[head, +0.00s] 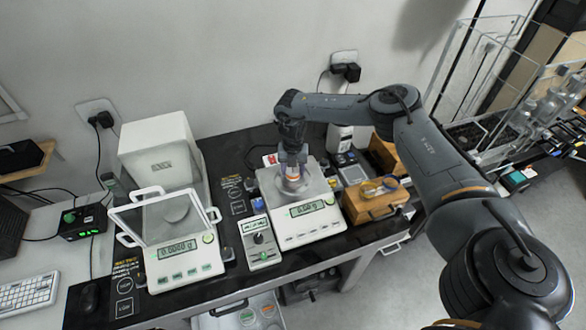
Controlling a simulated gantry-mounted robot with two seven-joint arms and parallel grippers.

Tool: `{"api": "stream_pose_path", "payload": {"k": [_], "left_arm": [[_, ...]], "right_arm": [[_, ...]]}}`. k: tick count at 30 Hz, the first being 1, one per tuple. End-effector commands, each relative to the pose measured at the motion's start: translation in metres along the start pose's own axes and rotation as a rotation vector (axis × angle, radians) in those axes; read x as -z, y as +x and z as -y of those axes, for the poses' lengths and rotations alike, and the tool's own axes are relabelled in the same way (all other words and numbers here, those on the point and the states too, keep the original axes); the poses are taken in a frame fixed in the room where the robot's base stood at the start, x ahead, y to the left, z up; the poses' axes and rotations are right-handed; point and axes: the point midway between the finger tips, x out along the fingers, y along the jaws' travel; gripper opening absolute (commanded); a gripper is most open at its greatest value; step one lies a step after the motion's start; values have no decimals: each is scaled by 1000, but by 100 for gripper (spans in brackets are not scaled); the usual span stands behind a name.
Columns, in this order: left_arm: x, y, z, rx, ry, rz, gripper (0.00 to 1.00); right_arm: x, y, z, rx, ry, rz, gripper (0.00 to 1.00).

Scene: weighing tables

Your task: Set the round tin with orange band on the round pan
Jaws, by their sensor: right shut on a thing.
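The round tin with orange band (293,175) is between the fingers of my right gripper (293,166), in the middle of the head view. My right gripper points down and is shut on the tin; its fingers hide part of it. The tin is over the round pan (295,188) of the right-hand balance (310,231). I cannot tell whether the tin touches the pan. The balance's display seems to read near zero. My left gripper is not in view.
A second balance (180,266) with a glass draft shield stands to the left. A small control box (260,243) sits between the balances. A wooden box (372,209) with yellow and blue rings on it is at the right.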

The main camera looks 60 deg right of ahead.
Motion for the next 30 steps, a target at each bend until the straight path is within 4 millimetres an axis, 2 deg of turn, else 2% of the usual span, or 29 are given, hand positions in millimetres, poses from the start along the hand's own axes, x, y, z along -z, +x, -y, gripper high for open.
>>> {"api": "stream_pose_path", "payload": {"k": [5, 6, 10, 22, 26, 30], "left_arm": [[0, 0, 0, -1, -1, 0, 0], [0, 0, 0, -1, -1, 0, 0], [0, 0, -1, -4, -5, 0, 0], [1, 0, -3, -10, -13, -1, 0], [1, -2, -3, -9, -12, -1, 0], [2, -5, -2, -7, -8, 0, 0]], "right_arm": [[0, 3, 0, 0, 0, 0, 22], [0, 3, 0, -1, 0, 0, 58], [0, 2, 0, 0, 0, 0, 78], [0, -2, 0, -1, 0, 1, 79], [-1, -16, 0, -3, 2, 1, 79], [-1, -40, -1, -4, 0, 1, 79]]}}
